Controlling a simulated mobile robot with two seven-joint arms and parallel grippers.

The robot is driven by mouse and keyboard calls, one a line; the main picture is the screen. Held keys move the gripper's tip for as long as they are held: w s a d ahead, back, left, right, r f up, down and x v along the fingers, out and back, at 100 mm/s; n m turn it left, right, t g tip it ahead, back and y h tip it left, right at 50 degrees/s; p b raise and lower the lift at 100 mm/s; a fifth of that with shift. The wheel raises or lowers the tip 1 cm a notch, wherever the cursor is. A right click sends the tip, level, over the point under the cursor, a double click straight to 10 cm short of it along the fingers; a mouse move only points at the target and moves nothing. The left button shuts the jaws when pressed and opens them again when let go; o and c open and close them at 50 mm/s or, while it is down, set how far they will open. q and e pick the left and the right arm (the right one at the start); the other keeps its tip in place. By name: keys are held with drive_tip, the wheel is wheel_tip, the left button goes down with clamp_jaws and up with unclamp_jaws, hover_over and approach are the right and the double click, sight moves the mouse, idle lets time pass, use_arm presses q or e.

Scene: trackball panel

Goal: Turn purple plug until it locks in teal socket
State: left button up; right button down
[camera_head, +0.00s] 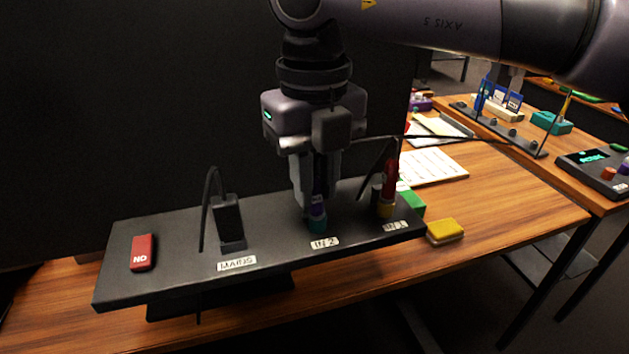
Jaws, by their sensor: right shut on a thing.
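The purple plug (318,209) stands upright at the teal socket (317,226), behind the label "IN 2" on a dark panel (180,257). My right gripper (316,205) points straight down from above, with its fingers shut around the purple plug. The fingers hide much of the plug's upper part. The plug's lower end meets the teal socket; whether it is locked cannot be told. My left gripper is not in view.
Left on the panel are a black plug (229,220) at "MAINS" and a red block (142,252) marked "NO". Close on the right stands a red plug (389,180) in a yellow socket (386,209) with a cable. A yellow block (445,231) lies on the wooden table.

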drive_tip(key=shift+w+d+m, duration=0.3)
drive_tip(key=shift+w+m, duration=0.1)
drive_tip(key=shift+m, duration=0.1)
drive_tip(key=shift+f, duration=0.2)
drive_tip(key=shift+s+a+m, duration=0.1)
drive_tip(key=shift+s+m, duration=0.05)
drive_tip(key=shift+m, duration=0.15)
drive_tip(key=shift+s+a+m+b, duration=0.1)
drive_tip(key=shift+s+m+b, duration=0.05)
drive_tip(key=shift+m+b, duration=0.4)
drive_tip(key=shift+m, duration=0.45)
drive_tip(key=m, duration=0.1)
drive_tip(key=m+b, duration=0.1)
drive_tip(key=m, duration=0.2)
drive_tip(key=shift+a+m, duration=0.3)
drive_tip(key=m, duration=0.2)
drive_tip(key=m+b, duration=0.1)
drive_tip(key=shift+w+a+r+m, duration=0.15)
drive_tip(key=shift+w+r+m, duration=0.1)
drive_tip(key=shift+m, duration=0.15)
